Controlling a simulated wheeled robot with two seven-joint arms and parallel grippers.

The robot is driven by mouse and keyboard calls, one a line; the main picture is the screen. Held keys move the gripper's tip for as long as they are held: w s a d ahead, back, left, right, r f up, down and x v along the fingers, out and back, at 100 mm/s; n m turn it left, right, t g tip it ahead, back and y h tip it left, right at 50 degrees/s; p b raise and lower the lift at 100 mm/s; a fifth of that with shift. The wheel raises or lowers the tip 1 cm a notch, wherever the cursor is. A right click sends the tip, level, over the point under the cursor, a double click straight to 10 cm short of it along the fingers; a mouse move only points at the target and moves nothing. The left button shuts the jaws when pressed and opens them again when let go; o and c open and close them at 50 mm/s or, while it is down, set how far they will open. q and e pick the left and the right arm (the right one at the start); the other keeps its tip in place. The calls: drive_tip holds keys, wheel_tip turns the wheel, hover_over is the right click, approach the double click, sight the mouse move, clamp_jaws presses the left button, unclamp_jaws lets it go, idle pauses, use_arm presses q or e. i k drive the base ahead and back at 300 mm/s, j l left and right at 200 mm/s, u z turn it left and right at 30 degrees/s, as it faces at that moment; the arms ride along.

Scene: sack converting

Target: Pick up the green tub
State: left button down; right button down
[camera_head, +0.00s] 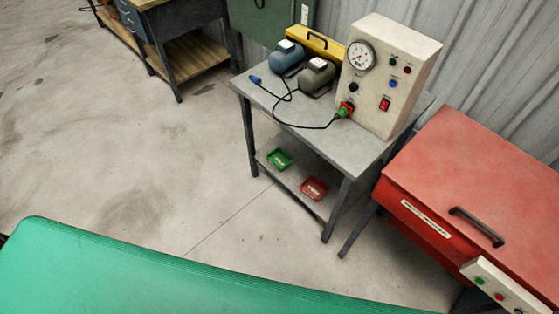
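A small green tub (279,159) sits on the lower shelf of a grey metal table, toward the shelf's left part. It looks open-topped and upright. A similar red tub (314,188) sits to its right on the same shelf. Neither of my grippers shows in the head view, so nothing is seen touching the green tub.
The grey table (290,113) carries a white gauge box (388,75), two motor-like units, a yellow case (316,41) and a cable. A red cabinet (470,170) stands close on its right. A large green surface (150,275) fills the lower left foreground. Floor between is clear.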

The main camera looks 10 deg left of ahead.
sight(280, 160)
drive_tip(key=i+j+z, duration=0.25)
drive_tip(key=j+z, duration=0.25)
drive_tip(key=j, duration=0.15)
drive_tip(key=i+j+z, duration=0.2)
drive_tip(key=j, duration=0.2)
drive_tip(key=j+z, duration=0.25)
drive_tip(key=k+j, duration=0.05)
drive_tip(key=j, duration=0.05)
